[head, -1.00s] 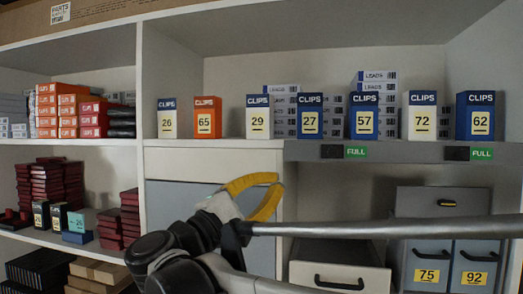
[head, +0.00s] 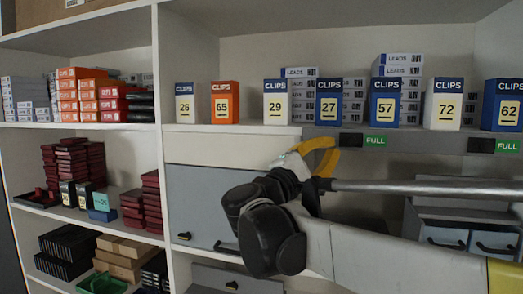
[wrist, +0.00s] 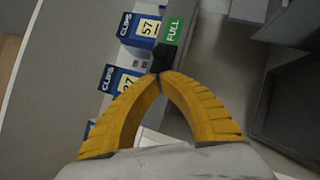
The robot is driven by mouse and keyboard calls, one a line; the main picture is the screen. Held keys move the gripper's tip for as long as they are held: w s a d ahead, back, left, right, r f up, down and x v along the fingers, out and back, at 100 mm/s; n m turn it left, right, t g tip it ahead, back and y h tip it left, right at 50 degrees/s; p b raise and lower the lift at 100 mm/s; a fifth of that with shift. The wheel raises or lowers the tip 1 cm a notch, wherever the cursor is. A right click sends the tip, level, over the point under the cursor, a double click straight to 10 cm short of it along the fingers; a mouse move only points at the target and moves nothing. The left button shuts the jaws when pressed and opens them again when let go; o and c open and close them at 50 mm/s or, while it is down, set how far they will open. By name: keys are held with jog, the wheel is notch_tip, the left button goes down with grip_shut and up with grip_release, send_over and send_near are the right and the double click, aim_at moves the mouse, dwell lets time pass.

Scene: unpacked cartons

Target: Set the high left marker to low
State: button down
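The left marker sits on the front edge of the high shelf, with a green FULL label (head: 376,141) beside a black block (head: 350,140) on its left. In the wrist view the green FULL label (wrist: 172,30) shows upper centre, turned sideways. My gripper (head: 333,158) has yellow fingers and is just left of and below the marker in the head view. In the wrist view its fingertips (wrist: 158,75) meet, close to the dark block under the label. Nothing shows between them. Whether they touch the block, I cannot tell.
A second FULL marker (head: 508,146) is farther right on the same edge. Clips boxes, including 27 (head: 328,101) and 57 (head: 385,96), stand just above the edge. Grey drawers (head: 443,237) are below at the right, and a grey panel (head: 203,205) is at left.

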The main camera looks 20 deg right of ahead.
jog(key=shift+s+d+r, duration=0.35)
jog(key=shift+s+d, duration=0.15)
jog(key=shift+d, duration=0.05)
jog(key=shift+w, duration=0.15)
